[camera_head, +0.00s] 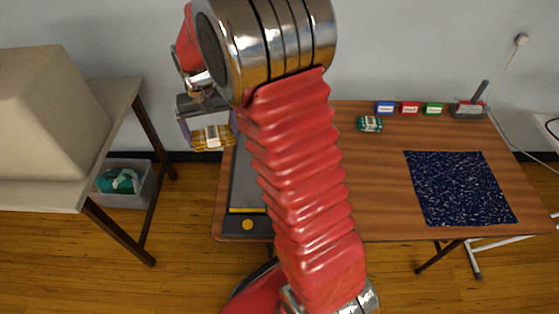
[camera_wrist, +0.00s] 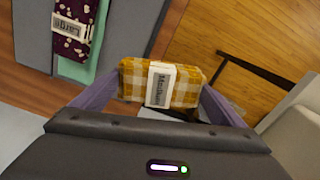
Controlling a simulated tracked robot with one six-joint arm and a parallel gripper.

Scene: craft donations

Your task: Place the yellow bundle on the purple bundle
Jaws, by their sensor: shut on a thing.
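My gripper (camera_head: 207,128) is shut on the yellow bundle (camera_head: 212,138), holding it up near the left edge of the wooden table. In the wrist view the yellow bundle (camera_wrist: 190,84) is a yellow-and-white checked fold with a white "Medium" band, between the two jaws (camera_wrist: 162,92). The purple bundle (camera_wrist: 73,42), dark with light specks and a "Large" label, is at the upper left of the wrist view, apart from the jaws. It lies beside or over mint-green cloth (camera_wrist: 101,45) on a grey surface. In the head view I cannot see the purple bundle; my arm covers that area.
A grey board (camera_head: 246,185) lies on the table's left part. A dark blue mat (camera_head: 459,187) lies right. A side table (camera_head: 122,98) stands left.

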